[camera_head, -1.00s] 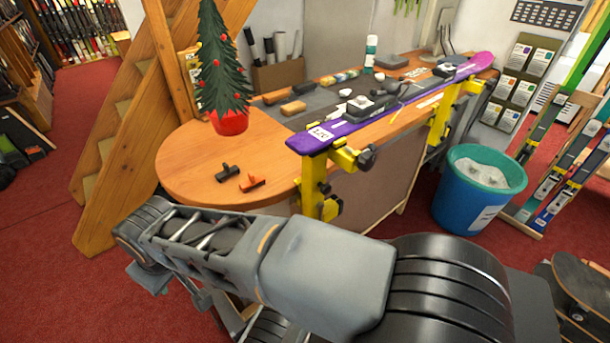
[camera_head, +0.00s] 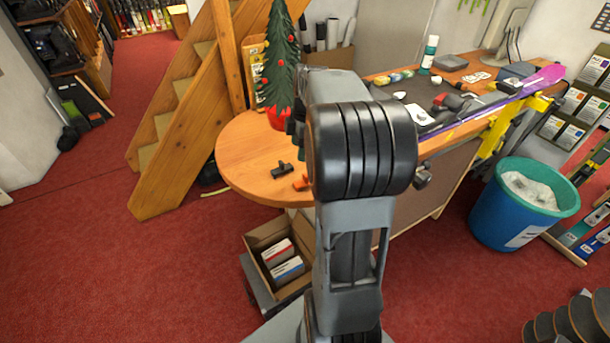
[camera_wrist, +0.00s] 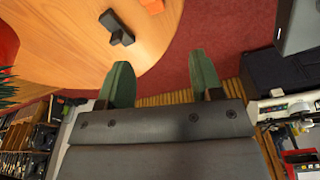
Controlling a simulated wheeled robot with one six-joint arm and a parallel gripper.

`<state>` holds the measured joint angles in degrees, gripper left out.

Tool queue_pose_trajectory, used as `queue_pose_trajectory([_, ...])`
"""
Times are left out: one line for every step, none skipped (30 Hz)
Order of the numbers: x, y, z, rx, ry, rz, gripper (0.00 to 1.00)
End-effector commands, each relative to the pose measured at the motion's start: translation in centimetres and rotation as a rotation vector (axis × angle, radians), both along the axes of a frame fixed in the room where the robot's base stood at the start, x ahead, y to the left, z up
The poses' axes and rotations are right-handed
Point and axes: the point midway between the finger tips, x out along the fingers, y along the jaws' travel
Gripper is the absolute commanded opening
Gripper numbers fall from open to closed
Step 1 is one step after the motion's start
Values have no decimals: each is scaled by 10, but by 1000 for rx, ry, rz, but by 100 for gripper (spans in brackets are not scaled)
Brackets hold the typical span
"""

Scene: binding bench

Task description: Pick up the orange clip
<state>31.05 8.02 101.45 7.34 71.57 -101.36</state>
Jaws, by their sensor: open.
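In the wrist view, both clips appear beyond the fingertips. In the head view my arm hides most of my gripper.
A small potted tree (camera_head: 280,70) stands on the bench behind the clips. A purple ski (camera_head: 535,80) is held in yellow clamps to the right. A blue bin (camera_head: 523,215) stands on the floor at right, an open cardboard box (camera_head: 268,236) below the bench end.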

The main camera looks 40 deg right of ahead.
Motion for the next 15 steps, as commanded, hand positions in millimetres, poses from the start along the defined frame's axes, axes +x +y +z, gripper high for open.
queue_pose_trajectory([2,-11,3,8,2,38,60])
queue_pose_trajectory([2,-16,3,13,2,62,60])
queue_pose_trajectory([3,-21,3,18,1,92,60])
queue_pose_trajectory([4,-24,2,21,-1,110,60])
queue_pose_trajectory([4,-27,1,23,-2,125,60])
queue_pose_trajectory([4,-29,-2,27,-1,141,60])
queue_pose_trajectory([5,-30,-5,28,-1,150,60])
queue_pose_trajectory([5,-31,-9,30,-2,157,60])
queue_pose_trajectory([5,-30,-16,31,-2,164,60])
queue_pose_trajectory([5,-30,-21,32,0,166,60])
queue_pose_trajectory([5,-29,-27,31,-1,168,60])
queue_pose_trajectory([5,-28,-34,32,-1,169,60])
queue_pose_trajectory([6,-27,-40,31,-1,169,60])
queue_pose_trajectory([6,-26,-45,31,-1,169,60])
queue_pose_trajectory([6,-25,-52,32,-1,169,60])
